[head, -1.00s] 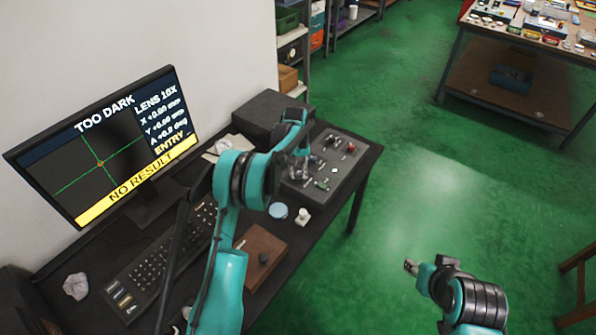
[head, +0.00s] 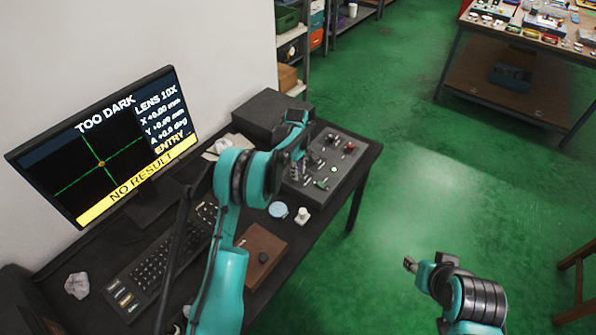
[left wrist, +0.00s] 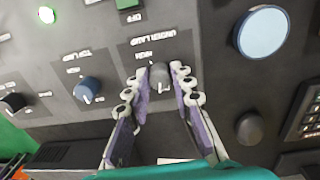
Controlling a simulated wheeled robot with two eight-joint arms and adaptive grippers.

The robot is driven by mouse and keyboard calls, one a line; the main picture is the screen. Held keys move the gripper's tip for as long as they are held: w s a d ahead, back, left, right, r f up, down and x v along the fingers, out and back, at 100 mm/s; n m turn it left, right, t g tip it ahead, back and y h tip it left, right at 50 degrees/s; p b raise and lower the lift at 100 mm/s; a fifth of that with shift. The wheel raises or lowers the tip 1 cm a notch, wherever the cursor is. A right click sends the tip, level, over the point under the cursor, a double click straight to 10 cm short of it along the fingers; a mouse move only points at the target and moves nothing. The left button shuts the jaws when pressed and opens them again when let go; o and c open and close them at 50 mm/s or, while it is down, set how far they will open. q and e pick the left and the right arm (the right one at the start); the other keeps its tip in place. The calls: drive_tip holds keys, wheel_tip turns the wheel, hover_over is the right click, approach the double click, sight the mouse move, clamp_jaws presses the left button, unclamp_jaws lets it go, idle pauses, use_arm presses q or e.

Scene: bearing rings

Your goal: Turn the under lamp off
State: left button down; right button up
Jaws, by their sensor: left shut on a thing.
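The under lamp knob (left wrist: 159,72) is a small grey dial on the dark control panel, below the upside-down "UNDER LAMP" label (left wrist: 155,38). My left gripper (left wrist: 163,84) is shut on this knob, one finger on each side. In the head view the left gripper (head: 298,150) is over the control box (head: 341,170), and my arm hides the knob. The monitor (head: 104,145) reads "TOO DARK" and "NO RESULT", with a black picture behind a green cross. My right gripper (head: 410,264) hangs over the green floor, too small to tell its opening.
A keyboard (head: 160,262), a brown block (head: 262,255) and a white piece (head: 302,216) lie on the desk.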

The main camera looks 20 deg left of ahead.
use_arm(q)
drive_tip(key=shift+n, duration=1.1)
drive_tip(key=c, duration=1.3)
unclamp_jaws()
wheel_tip(320, 180, up, 12)
drive_tip(key=shift+s, duration=0.2)
